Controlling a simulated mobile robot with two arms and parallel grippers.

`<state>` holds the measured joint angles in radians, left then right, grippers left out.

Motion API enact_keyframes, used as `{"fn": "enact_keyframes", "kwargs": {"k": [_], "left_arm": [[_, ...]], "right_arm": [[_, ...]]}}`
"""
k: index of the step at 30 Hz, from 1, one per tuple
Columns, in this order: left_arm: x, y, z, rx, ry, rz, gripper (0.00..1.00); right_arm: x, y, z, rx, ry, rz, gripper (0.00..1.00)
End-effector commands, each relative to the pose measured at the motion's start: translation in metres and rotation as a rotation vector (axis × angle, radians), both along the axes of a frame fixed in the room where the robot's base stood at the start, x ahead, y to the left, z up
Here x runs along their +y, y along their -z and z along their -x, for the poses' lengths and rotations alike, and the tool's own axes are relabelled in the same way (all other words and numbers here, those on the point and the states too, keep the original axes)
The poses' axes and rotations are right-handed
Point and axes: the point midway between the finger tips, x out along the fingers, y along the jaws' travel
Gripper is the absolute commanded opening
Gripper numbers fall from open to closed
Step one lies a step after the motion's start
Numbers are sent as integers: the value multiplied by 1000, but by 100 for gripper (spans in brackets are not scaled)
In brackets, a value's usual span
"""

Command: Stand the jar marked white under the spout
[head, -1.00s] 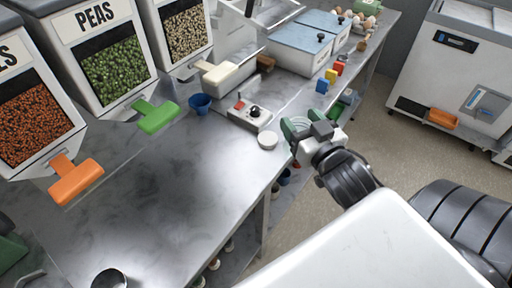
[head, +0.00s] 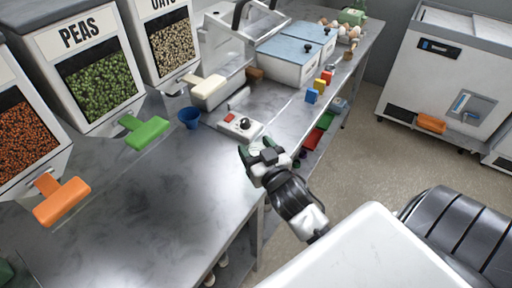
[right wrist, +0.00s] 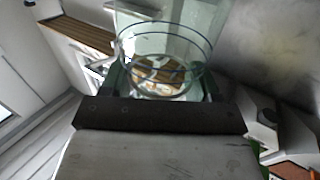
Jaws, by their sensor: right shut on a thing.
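My right gripper (head: 254,158) is shut on a clear glass jar (right wrist: 165,62), which the right wrist view shows between its dark green fingers. In the head view the gripper is above the bench's front edge, and the jar is mostly hidden by it. No mark on the jar can be read. Dispensers with coloured handles stand along the left: an orange handle (head: 62,201), a green handle (head: 146,132) under the PEAS bin (head: 78,62), and a cream handle (head: 208,88) near the OATS bin (head: 170,38). Spout openings are hidden. My left gripper is not in view.
A blue cup (head: 190,118) and a control box (head: 240,125) with a red switch and black knob stand on the steel bench (head: 150,215). Blue-lidded bins (head: 288,58) and coloured blocks (head: 319,86) lie beyond. The bench's left middle is clear.

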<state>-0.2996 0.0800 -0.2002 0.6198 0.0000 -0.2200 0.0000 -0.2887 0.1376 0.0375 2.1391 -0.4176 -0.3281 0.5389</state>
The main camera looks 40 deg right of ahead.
Motion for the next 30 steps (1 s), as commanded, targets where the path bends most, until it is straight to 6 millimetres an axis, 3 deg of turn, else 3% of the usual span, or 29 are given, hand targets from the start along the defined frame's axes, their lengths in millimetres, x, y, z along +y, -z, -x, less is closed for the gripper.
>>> {"fn": "enact_keyframes", "kwargs": {"k": [5,6,11,21,26,30], "left_arm": [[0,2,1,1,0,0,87],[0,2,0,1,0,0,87],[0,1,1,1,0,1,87],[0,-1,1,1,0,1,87],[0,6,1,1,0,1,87],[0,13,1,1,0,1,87]], "right_arm": [[0,2,0,-1,0,0,29],[0,3,0,0,1,1,63],[0,2,0,0,0,1,87],[0,-2,1,-1,0,1,87],[3,2,21,2,0,1,87],[6,3,51,3,1,-1,87]]}}
